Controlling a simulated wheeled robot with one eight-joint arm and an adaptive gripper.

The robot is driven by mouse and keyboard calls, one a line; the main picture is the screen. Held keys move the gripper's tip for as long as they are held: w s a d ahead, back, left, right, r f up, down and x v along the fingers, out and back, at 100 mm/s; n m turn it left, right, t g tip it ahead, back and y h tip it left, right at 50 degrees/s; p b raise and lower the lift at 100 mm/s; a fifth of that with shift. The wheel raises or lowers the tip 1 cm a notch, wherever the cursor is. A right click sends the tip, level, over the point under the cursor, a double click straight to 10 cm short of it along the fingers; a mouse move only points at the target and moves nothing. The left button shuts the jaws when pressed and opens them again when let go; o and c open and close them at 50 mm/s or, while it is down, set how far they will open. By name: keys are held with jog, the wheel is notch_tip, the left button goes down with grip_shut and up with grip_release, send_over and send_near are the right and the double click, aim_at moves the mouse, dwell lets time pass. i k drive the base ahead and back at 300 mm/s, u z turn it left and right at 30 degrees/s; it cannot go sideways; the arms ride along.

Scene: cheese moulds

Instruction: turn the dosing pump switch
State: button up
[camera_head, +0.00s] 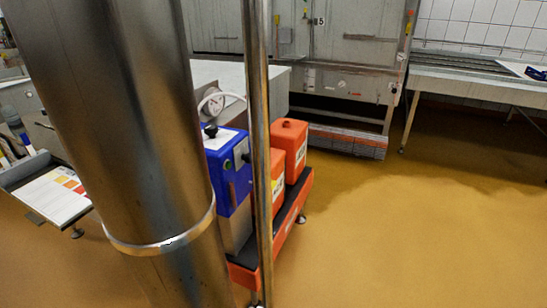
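The dosing pump appears to be the blue box (224,180) on an orange-red wheeled cart (291,225), a little left of the picture's middle. A dark knob (211,131) stands on its top. A small round green part (228,165) and a grey plate (241,153) are on its side. I cannot tell which of these is the switch, or its setting. A thin upright metal pole (258,130) hides part of the box's right side. My gripper is not in view.
Two orange canisters (289,150) stand on the cart. A wide metal cylinder close to the camera hides much of the left. Behind are a pale counter (225,78), steel cabinet (345,50) and steel table (470,84). Yellow-brown floor (420,235) at right is clear.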

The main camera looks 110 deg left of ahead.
aim_at(246, 157)
jog(key=u, duration=0.05)
jog(key=i, duration=0.25)
jog(key=u, duration=4.3)
jog(key=i, duration=1)
jog(key=z, duration=0.75)
